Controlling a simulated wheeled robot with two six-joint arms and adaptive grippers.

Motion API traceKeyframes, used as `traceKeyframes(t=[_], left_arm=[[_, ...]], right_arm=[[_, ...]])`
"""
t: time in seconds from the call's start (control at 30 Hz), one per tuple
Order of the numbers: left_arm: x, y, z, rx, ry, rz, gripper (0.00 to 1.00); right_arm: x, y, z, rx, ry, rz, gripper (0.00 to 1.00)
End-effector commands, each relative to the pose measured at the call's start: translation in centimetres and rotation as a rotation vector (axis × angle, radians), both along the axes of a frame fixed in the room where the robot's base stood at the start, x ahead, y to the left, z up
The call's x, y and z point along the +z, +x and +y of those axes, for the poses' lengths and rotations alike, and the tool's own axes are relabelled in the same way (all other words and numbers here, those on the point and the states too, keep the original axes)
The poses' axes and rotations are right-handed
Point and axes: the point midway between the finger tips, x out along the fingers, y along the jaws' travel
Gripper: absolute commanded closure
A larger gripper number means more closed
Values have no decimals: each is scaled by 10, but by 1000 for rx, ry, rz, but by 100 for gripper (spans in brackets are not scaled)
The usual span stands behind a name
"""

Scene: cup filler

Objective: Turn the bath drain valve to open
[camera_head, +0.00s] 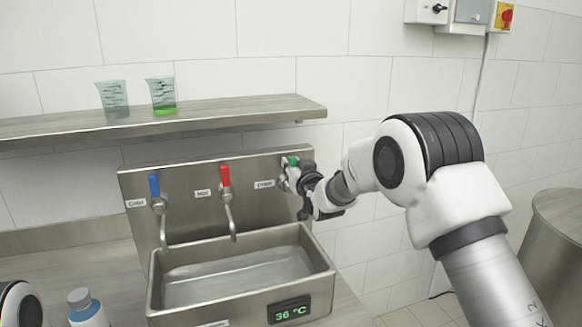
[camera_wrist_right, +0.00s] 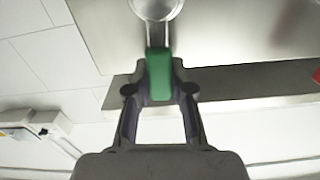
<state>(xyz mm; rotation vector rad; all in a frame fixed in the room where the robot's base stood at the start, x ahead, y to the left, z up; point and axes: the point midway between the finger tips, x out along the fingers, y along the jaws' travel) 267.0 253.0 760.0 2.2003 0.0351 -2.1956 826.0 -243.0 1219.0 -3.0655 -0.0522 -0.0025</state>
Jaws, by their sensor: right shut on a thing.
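The bath drain valve has a green handle (camera_head: 292,160) at the right end of the steel back panel, beside the "DRAIN" label (camera_head: 265,184). My right gripper (camera_head: 300,172) is at this handle, its arm coming in from the right. In the right wrist view the green handle (camera_wrist_right: 158,75) sits between the two fingers of the right gripper (camera_wrist_right: 159,88), which are shut on it. The handle's metal stem meets a round fitting (camera_wrist_right: 157,8) on the panel. My left gripper is not in view.
The steel bath (camera_head: 325,268) holds water, and its display (camera_head: 289,311) reads 36 °C. A blue-handled tap (camera_head: 154,186) and a red-handled tap (camera_head: 225,176) stand left of the valve. Two beakers (camera_head: 113,98) (camera_head: 162,95) stand on the shelf above.

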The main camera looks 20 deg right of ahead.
Motion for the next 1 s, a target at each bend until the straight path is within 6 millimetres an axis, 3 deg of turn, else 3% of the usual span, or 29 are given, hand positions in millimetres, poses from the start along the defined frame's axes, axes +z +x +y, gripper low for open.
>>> traceKeyframes(t=[1.0], left_arm=[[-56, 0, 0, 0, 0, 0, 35]], right_arm=[[-33, 2, -51, 2, 887, 33, 100]])
